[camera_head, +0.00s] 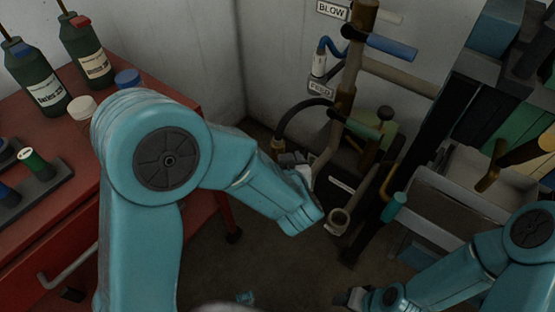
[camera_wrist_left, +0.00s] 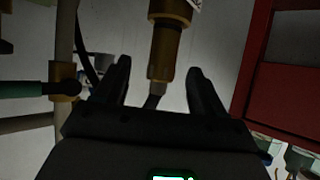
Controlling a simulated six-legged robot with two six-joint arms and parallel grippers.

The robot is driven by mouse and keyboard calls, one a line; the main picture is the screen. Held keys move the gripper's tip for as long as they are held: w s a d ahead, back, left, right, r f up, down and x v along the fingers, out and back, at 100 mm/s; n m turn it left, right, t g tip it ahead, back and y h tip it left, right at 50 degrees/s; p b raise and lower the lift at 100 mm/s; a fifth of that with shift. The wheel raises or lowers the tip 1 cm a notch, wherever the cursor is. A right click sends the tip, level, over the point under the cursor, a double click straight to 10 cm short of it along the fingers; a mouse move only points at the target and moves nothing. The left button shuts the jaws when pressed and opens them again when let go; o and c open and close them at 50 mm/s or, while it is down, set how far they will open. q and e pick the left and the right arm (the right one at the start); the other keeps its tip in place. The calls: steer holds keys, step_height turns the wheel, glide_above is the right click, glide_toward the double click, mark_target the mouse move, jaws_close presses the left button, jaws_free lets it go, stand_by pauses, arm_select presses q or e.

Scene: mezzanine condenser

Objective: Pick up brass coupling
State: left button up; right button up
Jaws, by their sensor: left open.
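In the head view a brass fitting (camera_head: 278,145) at the end of a black hose sits just above my left gripper (camera_head: 291,160), which my forearm partly hides. My right gripper (camera_head: 352,298) is low at the right, its jaws too small to read.
A red bench (camera_head: 55,215) with green bottles (camera_head: 36,77) is at the left. Brass pipework (camera_head: 346,100) with blue and green levers rises behind my left gripper. A grey bin (camera_head: 450,195) stands at the right.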

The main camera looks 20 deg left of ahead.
mark_target(278, 151)
arm_select(q)
steer(key=b+x, duration=0.1)
steer(key=x, duration=0.5)
steer(key=shift+w+a, duration=0.1)
steer(key=shift+a, duration=0.2)
steer(key=shift+r, duration=0.1)
jaws_close()
steer(key=shift+r, duration=0.1)
